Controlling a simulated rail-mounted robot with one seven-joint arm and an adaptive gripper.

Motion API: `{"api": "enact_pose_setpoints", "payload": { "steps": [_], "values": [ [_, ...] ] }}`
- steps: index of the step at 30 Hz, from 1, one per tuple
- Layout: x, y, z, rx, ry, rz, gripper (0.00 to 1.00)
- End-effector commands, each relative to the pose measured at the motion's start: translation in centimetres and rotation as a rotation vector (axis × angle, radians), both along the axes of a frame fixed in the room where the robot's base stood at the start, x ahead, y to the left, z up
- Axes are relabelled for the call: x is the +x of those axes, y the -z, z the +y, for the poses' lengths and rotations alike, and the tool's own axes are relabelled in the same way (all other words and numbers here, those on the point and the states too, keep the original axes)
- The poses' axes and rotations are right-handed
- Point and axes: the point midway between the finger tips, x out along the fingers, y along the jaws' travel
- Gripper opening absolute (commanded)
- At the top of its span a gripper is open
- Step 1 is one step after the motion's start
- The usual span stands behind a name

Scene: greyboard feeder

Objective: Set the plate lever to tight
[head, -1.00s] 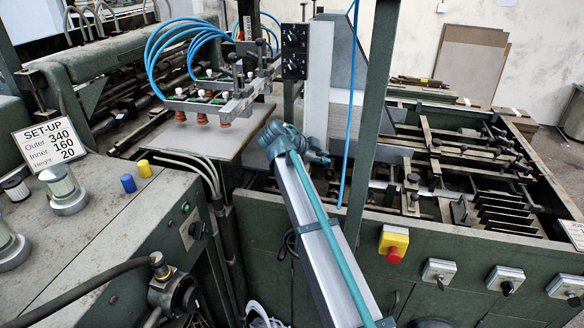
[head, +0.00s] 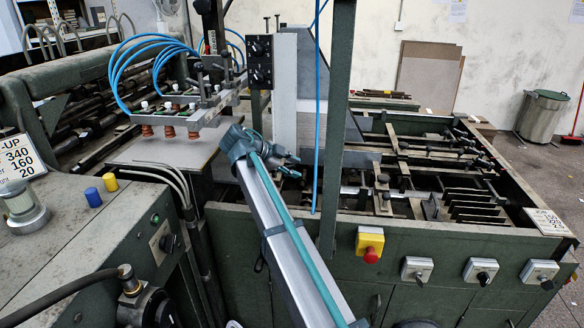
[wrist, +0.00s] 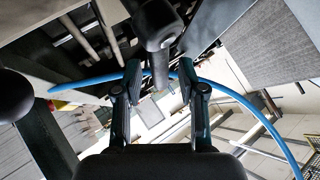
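My gripper (head: 287,165) is in front of the grey upright housing, at the end of my arm, which reaches up from the lower middle of the head view. In the wrist view my gripper (wrist: 160,82) has its two dark fingers apart. A dark bar with a rounded block (wrist: 158,25) shows between and beyond the fingertips. I cannot tell whether it touches them or whether it is the plate lever. No lever marked tight is readable in the head view. Three rotary switches, including one switch (head: 417,270), sit on the green front panel.
A yellow box with a red button (head: 370,244) is on the front panel. Blue hoses (head: 150,55) loop over the sucker bar (head: 190,108). A green post (head: 338,120) stands close to my arm. The feeder bed (head: 420,185) is at right, with a bin (head: 541,115) beyond.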

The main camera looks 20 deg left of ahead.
Motion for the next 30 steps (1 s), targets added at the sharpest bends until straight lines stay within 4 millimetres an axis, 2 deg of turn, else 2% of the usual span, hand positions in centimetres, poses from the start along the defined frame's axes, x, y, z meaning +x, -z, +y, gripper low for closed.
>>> {"api": "enact_pose_setpoints", "payload": {
  "steps": [7,11,24,30],
  "values": [
    [0.0,-0.1,0.0,0.001,-0.001,0.000,0.40],
    [0.1,-1.0,0.0,0.001,-0.001,0.000,0.40],
    [0.1,-8.2,0.1,0.001,-0.001,-0.002,0.40],
    [0.0,-9.8,0.0,0.001,0.001,-0.001,0.40]
  ]
}}
